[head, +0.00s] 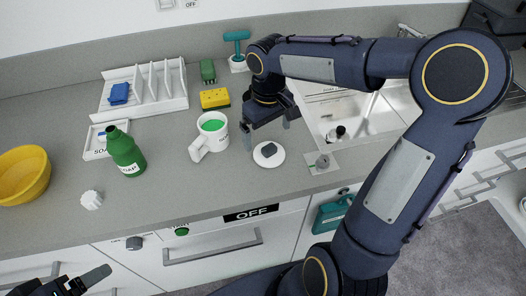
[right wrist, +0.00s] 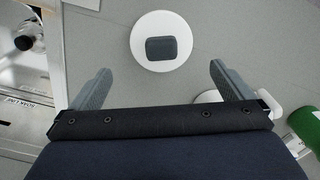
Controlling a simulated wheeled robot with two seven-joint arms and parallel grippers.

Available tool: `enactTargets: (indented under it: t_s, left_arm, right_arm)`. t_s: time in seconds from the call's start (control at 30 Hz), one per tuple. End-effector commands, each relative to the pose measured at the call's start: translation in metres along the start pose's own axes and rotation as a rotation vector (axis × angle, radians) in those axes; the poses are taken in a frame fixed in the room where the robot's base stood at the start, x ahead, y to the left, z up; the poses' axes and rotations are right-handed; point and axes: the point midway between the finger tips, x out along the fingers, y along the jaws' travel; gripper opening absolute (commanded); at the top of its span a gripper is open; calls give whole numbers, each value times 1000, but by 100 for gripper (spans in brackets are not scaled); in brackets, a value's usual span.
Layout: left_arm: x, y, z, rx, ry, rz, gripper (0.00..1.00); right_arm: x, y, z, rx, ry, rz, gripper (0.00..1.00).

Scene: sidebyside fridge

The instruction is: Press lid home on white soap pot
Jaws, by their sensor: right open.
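The white soap pot (head: 203,141) stands open on the counter, with green soap showing inside and a handle on its left. A round white lid (head: 260,161) with a dark grey knob lies on the counter to the right of the pot, apart from it. My right gripper (head: 267,132) is open and empty above the counter near the lid. In the right wrist view the lid (right wrist: 142,42) lies ahead, roughly centred between the open fingers (right wrist: 160,70). My left gripper (head: 82,282) is at the lower left edge, partly cut off, far from pot and lid.
A green soap bottle (head: 127,155) and a white knobbed piece (head: 91,200) stand left of the pot. A yellow sponge (head: 214,98) and white rack (head: 150,100) are behind. The sink (head: 370,115) and a small grey item (head: 322,162) lie right. A yellow bowl (head: 22,173) is far left.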

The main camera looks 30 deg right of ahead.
Motion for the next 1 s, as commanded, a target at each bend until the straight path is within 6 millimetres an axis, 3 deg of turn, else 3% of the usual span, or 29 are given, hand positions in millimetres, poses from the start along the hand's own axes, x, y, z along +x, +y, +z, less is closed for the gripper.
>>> enactTargets:
  t_s: [0.4,0.7,1.0]
  left_arm:
    - [-2,1,-1,0,0,0,80]
    - [-2,1,-1,0,0,0,80]
    - [-2,1,-1,0,0,0,80]
  right_arm:
    - [55,-3,9,0,0,-3,100]
    - [59,-3,8,1,4,-1,100]
    - [59,-3,8,1,3,-1,61]
